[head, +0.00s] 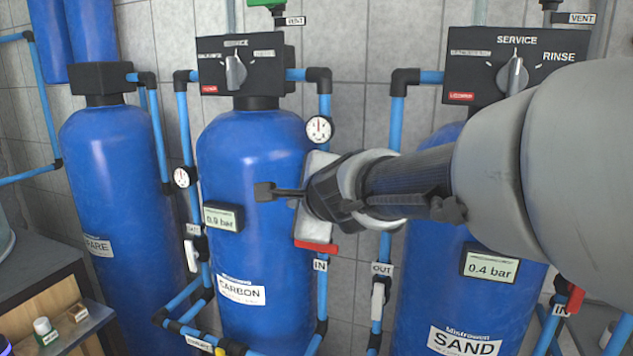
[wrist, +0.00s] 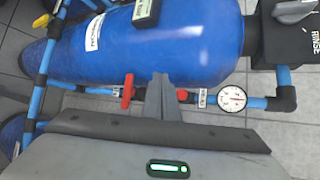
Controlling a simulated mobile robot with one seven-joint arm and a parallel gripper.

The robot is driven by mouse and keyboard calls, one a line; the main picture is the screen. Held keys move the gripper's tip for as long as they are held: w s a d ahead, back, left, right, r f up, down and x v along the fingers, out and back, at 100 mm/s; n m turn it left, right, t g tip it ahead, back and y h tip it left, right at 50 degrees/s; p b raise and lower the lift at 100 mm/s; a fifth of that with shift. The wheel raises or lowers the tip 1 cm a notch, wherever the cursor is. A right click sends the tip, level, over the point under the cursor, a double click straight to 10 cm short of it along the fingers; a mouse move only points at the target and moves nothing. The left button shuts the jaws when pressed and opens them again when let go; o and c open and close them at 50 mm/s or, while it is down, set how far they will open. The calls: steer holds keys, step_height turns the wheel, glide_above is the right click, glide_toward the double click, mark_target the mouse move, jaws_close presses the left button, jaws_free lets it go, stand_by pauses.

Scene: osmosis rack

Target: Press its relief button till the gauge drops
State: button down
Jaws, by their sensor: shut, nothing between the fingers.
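The blue carbon tank (head: 250,165) stands in the middle of the head view, with a display (head: 222,217) reading 0.9 bar. A round white gauge (head: 319,130) sits on the pipe at its upper right; it shows in the wrist view as a dial (wrist: 231,98). My gripper (head: 265,192) is shut and empty, its tip in front of the carbon tank, right of and above the display. In the wrist view the closed fingers (wrist: 160,100) overlap the tank's edge near a red valve handle (wrist: 128,90). I cannot tell whether they touch anything.
The sand tank (head: 455,290), its display (head: 490,266) reading 0.4 bar, stands at right, partly behind my arm. Another blue tank (head: 115,190) is at left. Blue pipes and a red handle (head: 316,246) are close to my gripper. A bench (head: 35,270) is at lower left.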

steer(key=w+d+b, duration=0.1)
steer(key=w+d, duration=0.2)
steer(key=w, duration=0.5)
steer(key=shift+w, duration=0.15)
stand_by(2.0)
steer(key=shift+w+d, duration=0.15)
steer(key=shift+w, duration=0.15)
steer(key=shift+w+d, duration=0.2)
steer(key=shift+w, duration=0.25)
stand_by(1.5)
steer(key=shift+s, duration=0.1)
steer(key=shift+s+a, duration=0.3)
steer(key=shift+s, duration=0.45)
steer(key=shift+s, duration=0.1)
steer(key=shift+s+a, duration=0.3)
steer(key=shift+s, duration=0.45)
steer(key=shift+s+a, duration=0.3)
steer(key=shift+s, duration=0.45)
steer(key=shift+s+a, duration=0.3)
steer(key=shift+s, duration=0.45)
